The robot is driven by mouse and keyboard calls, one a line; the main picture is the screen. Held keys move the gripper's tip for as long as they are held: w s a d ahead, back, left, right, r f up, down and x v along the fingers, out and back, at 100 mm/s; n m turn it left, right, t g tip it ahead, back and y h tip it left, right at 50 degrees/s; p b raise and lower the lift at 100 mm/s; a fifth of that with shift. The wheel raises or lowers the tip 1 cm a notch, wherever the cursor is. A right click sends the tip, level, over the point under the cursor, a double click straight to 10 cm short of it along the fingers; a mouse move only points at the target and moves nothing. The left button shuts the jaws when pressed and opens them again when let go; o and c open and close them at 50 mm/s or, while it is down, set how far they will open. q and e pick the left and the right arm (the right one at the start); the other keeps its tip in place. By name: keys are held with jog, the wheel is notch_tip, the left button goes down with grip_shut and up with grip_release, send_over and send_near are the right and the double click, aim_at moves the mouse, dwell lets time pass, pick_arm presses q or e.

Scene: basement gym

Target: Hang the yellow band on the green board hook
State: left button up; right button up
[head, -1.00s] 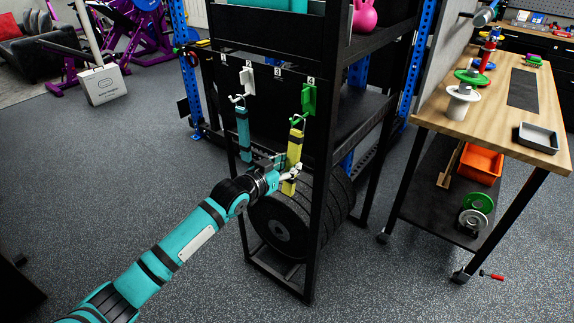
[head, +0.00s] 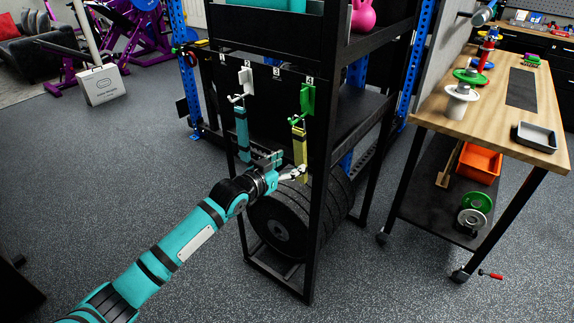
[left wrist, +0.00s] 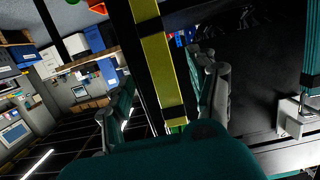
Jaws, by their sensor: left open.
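The yellow band (head: 300,150) hangs straight down from the green board hook (head: 307,101) under label 4 on the black rack. Its top looks looped over the hook's arm, but the contact is too small to see well. My left gripper (head: 287,168) is at the band's lower part, open. In the left wrist view the yellow band (left wrist: 160,70), with a black section, passes between the spread fingers, and a gap shows on each side. A bit of green shows at its lower end there. My right gripper is out of view.
A teal band (head: 242,130) hangs on the white hook (head: 246,82) to the left. Dark weight plates (head: 280,225) stand low in the rack below the gripper. A black rack post (head: 321,180) is close on the right.

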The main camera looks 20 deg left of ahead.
pick_arm(q)
jog(key=v, duration=1.2)
jog(key=s+a+f+n+g+y, duration=0.1)
jog(key=a+f+y, duration=0.15)
jog(key=f, duration=0.85)
jog(key=s+a+f+n+g+y, duration=0.15)
jog(key=a+f, duration=0.25)
jog(key=f, duration=0.7)
jog(key=s+a+f+g+y, duration=0.15)
jog(key=s+f, duration=0.25)
jog(key=f, duration=0.4)
jog(key=s+f+g+h, duration=0.1)
jog(key=s+f+g, duration=0.1)
jog(key=s+f, duration=0.45)
jog(key=s+d+f+g+y, duration=0.1)
jog(key=s+d+f+g, duration=0.25)
jog(key=s+f, duration=1.45)
jog(key=s+d+f+g, duration=0.2)
jog(key=s+f, duration=0.1)
jog(key=s, duration=0.6)
jog(key=s+d+f+g, duration=0.2)
jog(key=s+f, duration=0.1)
jog(key=s, duration=0.7)
jog(key=shift+d+m, duration=0.4)
jog(key=shift+m, duration=0.05)
jog(key=shift+s, duration=0.1)
